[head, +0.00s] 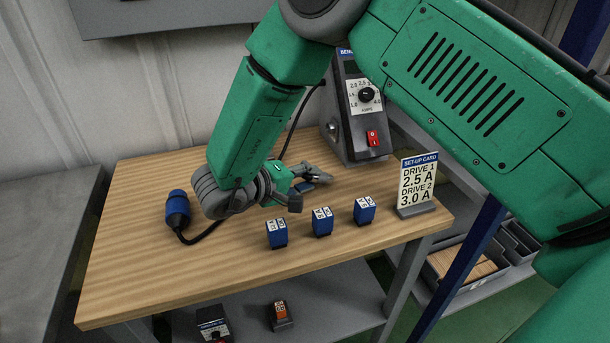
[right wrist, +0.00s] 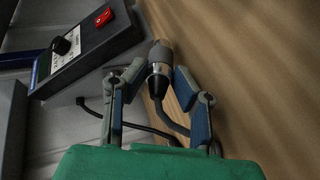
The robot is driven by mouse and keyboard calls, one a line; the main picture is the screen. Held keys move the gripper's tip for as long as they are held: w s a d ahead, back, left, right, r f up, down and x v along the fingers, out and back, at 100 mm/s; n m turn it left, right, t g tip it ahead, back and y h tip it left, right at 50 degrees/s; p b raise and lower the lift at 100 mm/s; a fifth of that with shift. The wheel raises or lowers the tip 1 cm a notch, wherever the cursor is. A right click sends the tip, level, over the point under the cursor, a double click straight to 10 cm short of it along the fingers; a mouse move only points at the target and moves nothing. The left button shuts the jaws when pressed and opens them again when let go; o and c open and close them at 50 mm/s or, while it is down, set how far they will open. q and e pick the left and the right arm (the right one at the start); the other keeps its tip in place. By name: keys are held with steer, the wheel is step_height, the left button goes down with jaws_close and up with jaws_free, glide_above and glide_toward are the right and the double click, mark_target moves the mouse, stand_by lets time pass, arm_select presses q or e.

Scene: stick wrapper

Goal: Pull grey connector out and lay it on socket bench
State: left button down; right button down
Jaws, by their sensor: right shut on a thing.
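My right gripper (head: 308,186) is low over the wooden bench (head: 150,270), near its middle, in front of the grey instrument box. In the right wrist view the gripper (right wrist: 160,72) is shut on the grey connector (right wrist: 160,54), a metallic cylinder with a black lower end and a cable running back between the fingers. Its front end shows no socket around it. I cannot tell whether it touches the bench. In the head view the connector is hidden by the gripper. My left gripper is not in view.
Three blue blocks (head: 322,221) line the front right, beside a set-up card (head: 417,184). The instrument box (head: 359,125) with a red switch stands behind. The front left bench is clear.

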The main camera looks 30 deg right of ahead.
steer(key=c, duration=1.2)
jaws_free()
steer(key=shift+a, duration=0.15)
steer(key=v, duration=1.1)
steer(key=shift+a+r, duration=0.15)
steer(key=shift+a, duration=0.25)
